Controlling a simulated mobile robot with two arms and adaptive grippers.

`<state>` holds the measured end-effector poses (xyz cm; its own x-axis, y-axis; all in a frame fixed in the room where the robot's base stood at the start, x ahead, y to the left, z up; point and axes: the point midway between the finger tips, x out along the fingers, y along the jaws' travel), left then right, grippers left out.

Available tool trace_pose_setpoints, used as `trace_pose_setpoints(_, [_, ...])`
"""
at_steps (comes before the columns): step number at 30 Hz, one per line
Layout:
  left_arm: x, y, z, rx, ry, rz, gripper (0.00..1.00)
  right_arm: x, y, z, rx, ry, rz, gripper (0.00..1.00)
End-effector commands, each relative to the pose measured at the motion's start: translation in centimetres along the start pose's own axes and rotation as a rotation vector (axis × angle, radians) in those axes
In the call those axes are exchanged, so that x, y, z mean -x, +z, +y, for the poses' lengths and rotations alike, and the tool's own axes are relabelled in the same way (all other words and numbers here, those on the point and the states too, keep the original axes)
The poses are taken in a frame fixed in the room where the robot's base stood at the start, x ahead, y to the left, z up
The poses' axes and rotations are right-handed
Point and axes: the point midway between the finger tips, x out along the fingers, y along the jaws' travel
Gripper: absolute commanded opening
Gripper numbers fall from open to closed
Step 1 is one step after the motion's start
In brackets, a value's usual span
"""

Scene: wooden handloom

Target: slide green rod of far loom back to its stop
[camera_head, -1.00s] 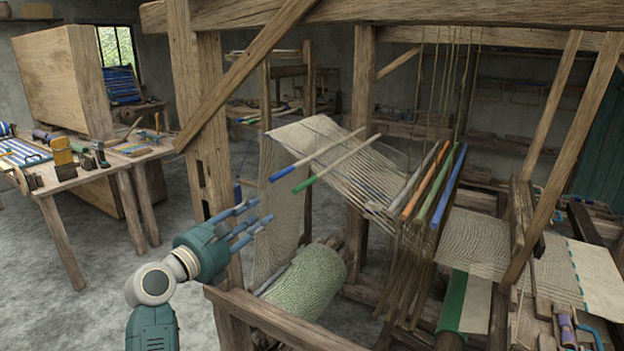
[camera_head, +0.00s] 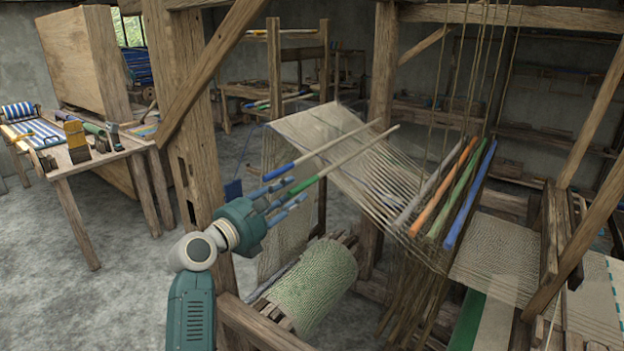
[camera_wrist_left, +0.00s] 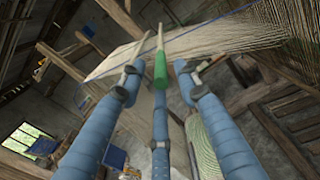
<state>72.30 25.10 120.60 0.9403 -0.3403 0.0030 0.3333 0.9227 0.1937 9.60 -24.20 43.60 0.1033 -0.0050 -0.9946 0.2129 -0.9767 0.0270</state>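The green-ended rod (camera_head: 345,160) lies slanting across the pale warp sheet (camera_head: 335,130) of the loom, its green end sticking out toward my left gripper. A blue-ended rod (camera_head: 320,152) lies beside it, farther back. My left gripper (camera_head: 288,198) is open, its blue fingers spread just at the green end. In the left wrist view, the green end (camera_wrist_left: 160,72) shows between the spread tips of my left gripper (camera_wrist_left: 158,72). Whether any finger touches it I cannot tell. I cannot make out the rod's stop. My right gripper is not in view.
A thick wooden post (camera_head: 185,130) and a diagonal brace (camera_head: 212,70) stand close behind my left arm. A rolled cloth beam (camera_head: 318,280) is below the gripper. Orange, green and blue bars (camera_head: 468,195) hang on the right. A workbench (camera_head: 90,165) is at left.

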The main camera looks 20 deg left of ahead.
Motion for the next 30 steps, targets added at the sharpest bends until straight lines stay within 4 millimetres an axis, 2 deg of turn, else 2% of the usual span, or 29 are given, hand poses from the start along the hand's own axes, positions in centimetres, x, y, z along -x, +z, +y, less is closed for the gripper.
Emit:
trace_pose_setpoints(5, [-3.7, 0.3, -0.1, 0.002, -0.004, 0.001, 0.33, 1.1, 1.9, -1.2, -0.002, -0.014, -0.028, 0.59])
trace_pose_setpoints(12, [-7.3, 0.2, -0.1, 0.000, -0.002, 0.000, 0.33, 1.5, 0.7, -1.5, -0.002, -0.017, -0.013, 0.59])
trace_pose_setpoints(17, [-8.2, 0.1, 0.0, 0.000, 0.000, 0.000, 0.33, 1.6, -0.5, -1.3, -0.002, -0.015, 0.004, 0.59])
trace_pose_setpoints(25, [-8.4, 0.0, -0.1, 0.000, 0.000, 0.000, 0.33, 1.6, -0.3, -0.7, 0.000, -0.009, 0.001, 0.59])
trace_pose_setpoints(26, [-8.4, 0.0, -0.1, 0.000, 0.000, 0.000, 0.28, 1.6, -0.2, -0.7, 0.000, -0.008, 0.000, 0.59])
trace_pose_setpoints(30, [-8.4, 0.0, -0.1, 0.000, 0.000, 0.000, 0.01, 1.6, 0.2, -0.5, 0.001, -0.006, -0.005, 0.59])
